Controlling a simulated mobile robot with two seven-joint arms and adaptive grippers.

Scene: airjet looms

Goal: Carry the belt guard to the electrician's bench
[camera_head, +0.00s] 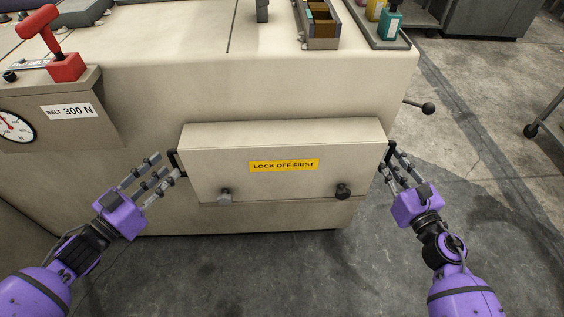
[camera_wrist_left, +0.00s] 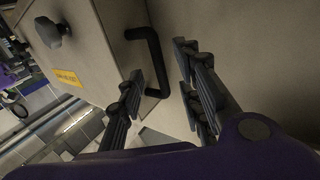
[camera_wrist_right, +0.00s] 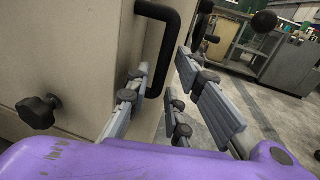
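The belt guard (camera_head: 235,150), a cream box cover with a yellow "LOCK OFF FIRST" label (camera_head: 284,165), sits against the loom's front. Two knobs show low on its face, at left (camera_head: 224,194) and right (camera_head: 343,190). A black bar handle stands on each side; the left wrist view shows one (camera_wrist_left: 156,60), the right wrist view the other (camera_wrist_right: 166,40). My left gripper (camera_head: 163,168) is open at the left handle. My right gripper (camera_head: 390,163) is open at the right handle. Finger contact cannot be told. I cannot identify the electrician's bench.
The loom (camera_head: 200,85) carries a red lever (camera_head: 65,66), a "BELT 300 N" plate (camera_head: 68,112) and a gauge (camera_head: 13,126) at left. A parts box (camera_head: 322,43) and bottle tray (camera_head: 390,42) stand on top. A black-knobbed lever (camera_head: 428,108) juts right.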

